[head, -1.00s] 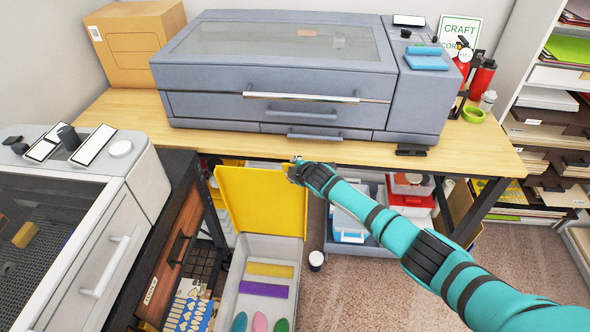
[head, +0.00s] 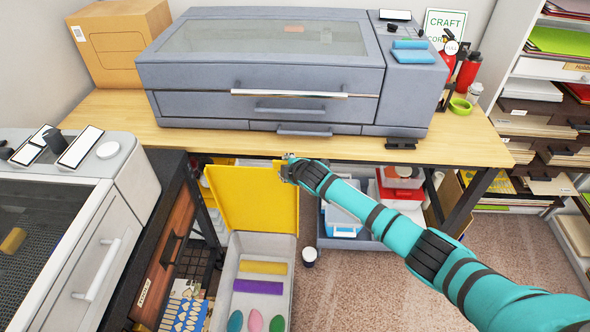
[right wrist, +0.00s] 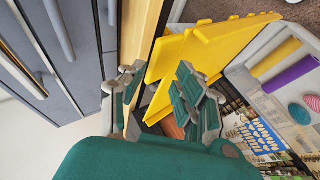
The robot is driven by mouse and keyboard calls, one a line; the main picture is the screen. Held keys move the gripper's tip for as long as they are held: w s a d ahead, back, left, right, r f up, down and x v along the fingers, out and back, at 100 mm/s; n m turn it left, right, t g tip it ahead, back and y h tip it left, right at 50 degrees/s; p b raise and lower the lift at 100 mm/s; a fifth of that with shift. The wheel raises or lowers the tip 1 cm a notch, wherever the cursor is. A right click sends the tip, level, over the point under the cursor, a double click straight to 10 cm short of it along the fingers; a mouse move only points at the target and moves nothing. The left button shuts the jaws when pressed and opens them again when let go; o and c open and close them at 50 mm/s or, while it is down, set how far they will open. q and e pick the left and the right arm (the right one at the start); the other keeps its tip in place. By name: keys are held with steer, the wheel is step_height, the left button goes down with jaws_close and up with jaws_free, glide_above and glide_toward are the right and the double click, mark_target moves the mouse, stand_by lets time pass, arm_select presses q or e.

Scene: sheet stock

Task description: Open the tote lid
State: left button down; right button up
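The grey tote (head: 282,262) stands on the floor below the workbench, with its yellow lid (head: 252,198) swung up and standing nearly upright at its far side. My right gripper (head: 287,167) is at the lid's upper right corner. In the right wrist view the fingers of my right gripper (right wrist: 161,74) are spread apart, with part of the yellow lid (right wrist: 205,48) showing between and beyond them. I cannot tell whether a finger touches the lid. My left gripper is in neither view.
The tote holds a yellow roll (head: 263,267), a purple roll (head: 258,287) and egg-shaped pieces. The workbench edge (head: 390,150) is just above the lid. Carpet (head: 370,290) is clear further right.

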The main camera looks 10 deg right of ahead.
steer(key=v, duration=0.9)
steer(key=shift+s+r, duration=0.25)
steer(key=shift+s, duration=0.05)
steer(key=s+d+f+m+g+h+b, duration=0.1)
steer(key=s+d+f+m, duration=0.3)
steer(key=f, duration=0.7)
steer(key=s+d+f+m+g, duration=0.1)
steer(key=s+f+g, duration=0.1)
steer(key=s+f, duration=0.6)
steer(key=s+d+f+m+g+h+b, duration=0.1)
steer(key=s+d+f+m, duration=0.25)
steer(key=f, duration=0.95)
steer(key=s+f+m+g, duration=0.2)
steer(key=s+f, duration=0.4)
steer(key=s, duration=0.7)
steer(key=s+d+f+m+g+b, duration=0.1)
steer(key=s+f, duration=0.6)
steer(key=s, duration=0.7)
steer(key=s+f+m+g, duration=0.2)
steer(key=s+f, duration=0.4)
steer(key=s, duration=0.8)
steer(key=shift+d+f+m+g+b, duration=0.2)
steer(key=shift+f+m+g+b, duration=0.2)
steer(key=shift+m, duration=0.15)
